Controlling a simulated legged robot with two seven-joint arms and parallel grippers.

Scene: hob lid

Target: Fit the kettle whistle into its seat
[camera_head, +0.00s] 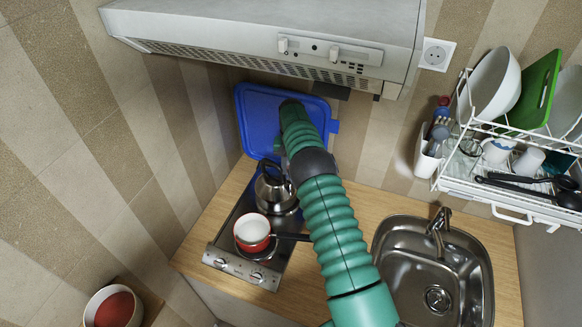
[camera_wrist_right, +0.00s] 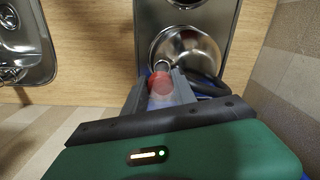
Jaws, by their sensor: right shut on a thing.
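The steel kettle (camera_head: 272,193) with a black handle stands on the rear part of the hob. In the right wrist view the kettle (camera_wrist_right: 190,50) is seen close up, its spout (camera_wrist_right: 162,66) pointing towards my fingers. My right gripper (camera_wrist_right: 159,92) is shut on a red piece, which I take as the whistle (camera_wrist_right: 161,83), right beside the spout's mouth. I cannot tell whether the whistle touches or enters the spout. In the head view my green right arm hides the right gripper, the whistle and the spout. My left gripper is in neither view.
The blue hob lid (camera_head: 262,116) stands raised against the wall. A red and white pan (camera_head: 252,230) sits on the front of the hob (camera_head: 229,255). The sink (camera_head: 398,232) and a dish rack (camera_head: 470,182) are to the right. The range hood (camera_head: 260,28) overhangs the hob.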

